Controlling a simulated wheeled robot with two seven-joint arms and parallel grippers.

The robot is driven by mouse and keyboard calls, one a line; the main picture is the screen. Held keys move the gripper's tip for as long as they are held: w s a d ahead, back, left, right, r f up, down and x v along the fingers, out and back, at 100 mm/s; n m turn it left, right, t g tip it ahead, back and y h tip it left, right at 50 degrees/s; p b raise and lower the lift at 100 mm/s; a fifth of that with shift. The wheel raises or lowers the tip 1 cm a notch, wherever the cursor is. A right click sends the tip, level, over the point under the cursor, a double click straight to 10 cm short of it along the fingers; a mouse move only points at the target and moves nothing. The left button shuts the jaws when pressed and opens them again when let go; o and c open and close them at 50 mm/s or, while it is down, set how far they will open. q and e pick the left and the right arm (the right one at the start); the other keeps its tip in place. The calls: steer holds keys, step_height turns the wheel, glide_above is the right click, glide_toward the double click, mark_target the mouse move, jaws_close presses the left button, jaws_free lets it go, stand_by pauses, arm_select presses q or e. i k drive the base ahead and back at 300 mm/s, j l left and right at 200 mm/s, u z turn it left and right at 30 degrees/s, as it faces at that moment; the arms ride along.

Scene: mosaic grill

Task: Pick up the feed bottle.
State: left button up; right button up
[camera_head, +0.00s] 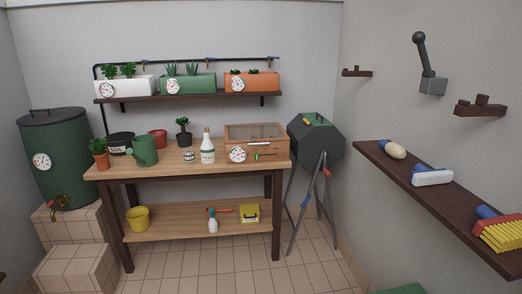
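The feed bottle (207,149) is white with a dark green label band that carries small lettering. It stands upright on the wooden workbench (228,172), near the middle of its top. A small patterned pot (188,157) is just left of it, and a wooden box with a clear lid (262,144) is to its right. Neither of my grippers shows in the head view, and nothing is touching the bottle.
A green watering can (144,150) and small pots stand left on the bench. A dark tumbler on legs (316,140) stands right of it. A dark shelf with brushes (440,203) runs along the right wall. The tiled floor before the bench is clear.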

mark_target(207, 149)
steer(key=i, duration=0.75)
steer(key=i+l+u, duration=0.15)
steer(key=i, duration=1.35)
steer(key=u, duration=0.05)
